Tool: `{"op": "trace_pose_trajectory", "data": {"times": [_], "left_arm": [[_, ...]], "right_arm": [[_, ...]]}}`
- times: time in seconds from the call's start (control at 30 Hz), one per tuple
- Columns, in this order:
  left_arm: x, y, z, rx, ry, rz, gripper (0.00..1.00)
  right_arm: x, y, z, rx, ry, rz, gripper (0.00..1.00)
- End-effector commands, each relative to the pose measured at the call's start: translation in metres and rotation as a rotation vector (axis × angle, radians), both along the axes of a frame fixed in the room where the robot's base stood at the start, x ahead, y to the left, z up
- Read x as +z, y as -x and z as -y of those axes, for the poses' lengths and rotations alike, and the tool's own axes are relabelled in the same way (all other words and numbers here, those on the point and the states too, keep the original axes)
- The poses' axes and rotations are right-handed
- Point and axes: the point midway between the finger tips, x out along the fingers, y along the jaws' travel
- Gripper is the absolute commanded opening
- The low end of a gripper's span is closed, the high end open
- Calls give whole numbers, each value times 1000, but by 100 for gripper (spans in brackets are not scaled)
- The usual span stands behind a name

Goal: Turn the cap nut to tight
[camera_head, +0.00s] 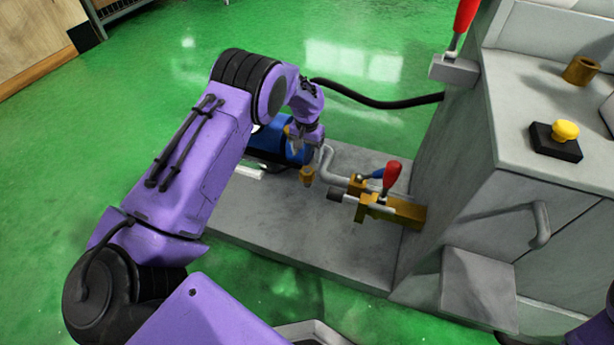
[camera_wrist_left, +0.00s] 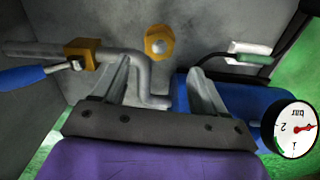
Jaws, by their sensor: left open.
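The brass cap nut (camera_head: 307,175) stands low by the grey pipe in the head view. In the left wrist view the hexagonal cap nut (camera_wrist_left: 158,43) shows with a pale round centre, just beyond the fingertips and roughly between them. My left gripper (camera_head: 306,146) reaches down above the nut. No contact with the nut is visible. My right gripper is not in view.
A grey pipe (camera_wrist_left: 140,70) and a brass valve with a blue lever (camera_wrist_left: 25,76) lie close to the fingers. A pressure gauge (camera_wrist_left: 293,128) and blue tank (camera_head: 268,146) are near. A red-handled valve (camera_head: 391,175) stands right, beside the grey machine (camera_head: 470,190).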

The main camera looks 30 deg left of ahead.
Motion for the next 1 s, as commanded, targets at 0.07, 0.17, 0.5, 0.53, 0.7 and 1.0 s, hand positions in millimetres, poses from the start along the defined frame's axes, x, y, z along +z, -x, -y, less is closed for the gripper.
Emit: {"op": "trace_pose_trajectory", "data": {"times": [0.07, 0.17, 0.5, 0.53, 0.7, 1.0], "left_arm": [[-23, 1, 0, 0, 0, -4, 72], [-48, 2, 0, -2, -1, -4, 72], [-91, 1, 1, -2, -1, 0, 72], [-91, 1, 1, -2, -1, 0, 72], [-91, 1, 1, -1, -1, -1, 72], [-91, 1, 1, -1, -1, -1, 21]], "right_arm": [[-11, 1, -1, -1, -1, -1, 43], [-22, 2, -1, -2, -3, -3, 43], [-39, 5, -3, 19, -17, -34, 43], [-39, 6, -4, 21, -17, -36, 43], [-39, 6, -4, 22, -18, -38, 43], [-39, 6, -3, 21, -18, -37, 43]]}}
